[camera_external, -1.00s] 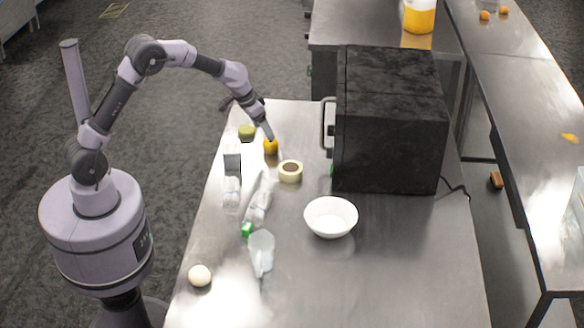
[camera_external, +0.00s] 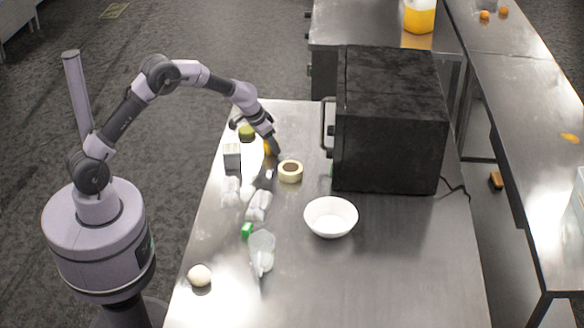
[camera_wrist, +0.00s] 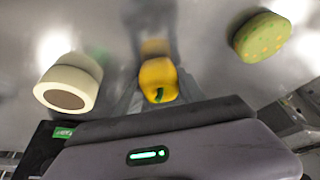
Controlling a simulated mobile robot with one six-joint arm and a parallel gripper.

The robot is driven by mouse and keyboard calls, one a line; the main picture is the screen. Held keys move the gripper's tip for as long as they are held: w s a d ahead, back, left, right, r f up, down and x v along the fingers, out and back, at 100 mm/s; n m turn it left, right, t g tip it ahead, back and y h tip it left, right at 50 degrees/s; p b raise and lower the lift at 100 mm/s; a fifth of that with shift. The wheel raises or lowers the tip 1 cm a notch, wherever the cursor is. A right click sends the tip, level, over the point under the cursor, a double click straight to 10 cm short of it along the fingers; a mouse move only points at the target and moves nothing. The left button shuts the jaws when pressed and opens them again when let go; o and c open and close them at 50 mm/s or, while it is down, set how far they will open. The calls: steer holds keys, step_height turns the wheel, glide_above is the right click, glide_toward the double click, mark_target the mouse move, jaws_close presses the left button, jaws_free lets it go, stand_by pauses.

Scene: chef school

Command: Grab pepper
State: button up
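The yellow pepper (camera_wrist: 158,80) sits on the metal table, its green stem toward my gripper in the wrist view. In the external view the pepper (camera_external: 267,149) is mostly hidden behind my gripper (camera_external: 272,148). In the wrist view my gripper (camera_wrist: 158,92) has its grey fingers apart, one on each side of the pepper, with small gaps seeming to show. The fingers are low near the table. Contact with the pepper cannot be made out clearly.
A cream tape-like roll (camera_external: 290,171) stands close to the right of my gripper. A green round item (camera_external: 246,132) is to the left. The table's front right is clear.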

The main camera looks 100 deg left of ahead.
steer(key=c, duration=0.3)
